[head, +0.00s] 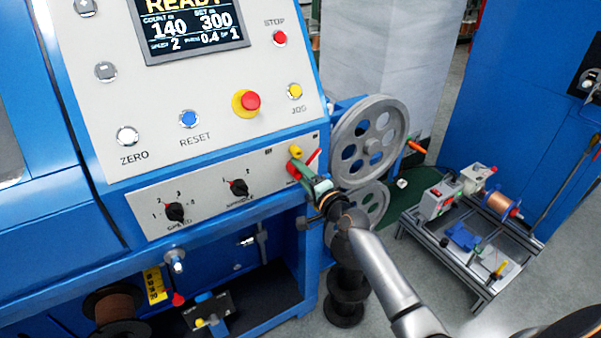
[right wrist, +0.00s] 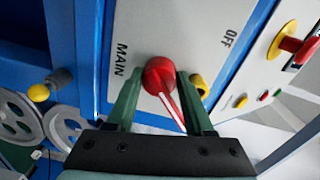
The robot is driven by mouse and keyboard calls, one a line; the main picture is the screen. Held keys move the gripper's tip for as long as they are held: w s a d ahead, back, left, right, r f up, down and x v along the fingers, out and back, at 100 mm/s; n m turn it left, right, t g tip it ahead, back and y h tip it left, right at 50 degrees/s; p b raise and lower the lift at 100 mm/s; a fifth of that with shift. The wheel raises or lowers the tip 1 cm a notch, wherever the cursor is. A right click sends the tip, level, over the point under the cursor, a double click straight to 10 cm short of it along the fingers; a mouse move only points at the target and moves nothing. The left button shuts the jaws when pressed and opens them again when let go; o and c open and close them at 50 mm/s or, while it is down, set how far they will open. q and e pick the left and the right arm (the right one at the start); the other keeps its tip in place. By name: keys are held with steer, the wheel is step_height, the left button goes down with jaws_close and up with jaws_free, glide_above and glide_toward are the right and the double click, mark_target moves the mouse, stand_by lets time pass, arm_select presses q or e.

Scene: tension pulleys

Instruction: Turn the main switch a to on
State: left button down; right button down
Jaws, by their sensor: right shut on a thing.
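The main switch is a red rotary knob (right wrist: 158,72) with a white stripe on its handle, on the grey panel. In the right wrist view, the word MAIN is to its left and OFF to its upper right; no ON label is readable. The handle's stripe slants toward the lower right. My right gripper (right wrist: 160,85) has its two green fingers on either side of the knob, shut on it. In the head view, the right gripper (head: 304,170) is at the panel's right end, and a bit of the red switch (head: 313,158) shows behind it. My left gripper is not in view.
A yellow part (right wrist: 200,85) sits close beside the right finger. The speed knob (head: 175,212) and spindle knob (head: 239,187) are farther left on the panel. A red emergency button (head: 249,102) is above. Grey pulley wheels (head: 369,140) stand right of the panel.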

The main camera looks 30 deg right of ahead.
steer(key=shift+c, duration=1.8)
jaws_free()
steer(key=shift+o, duration=0.4)
steer(key=shift+r, duration=0.15)
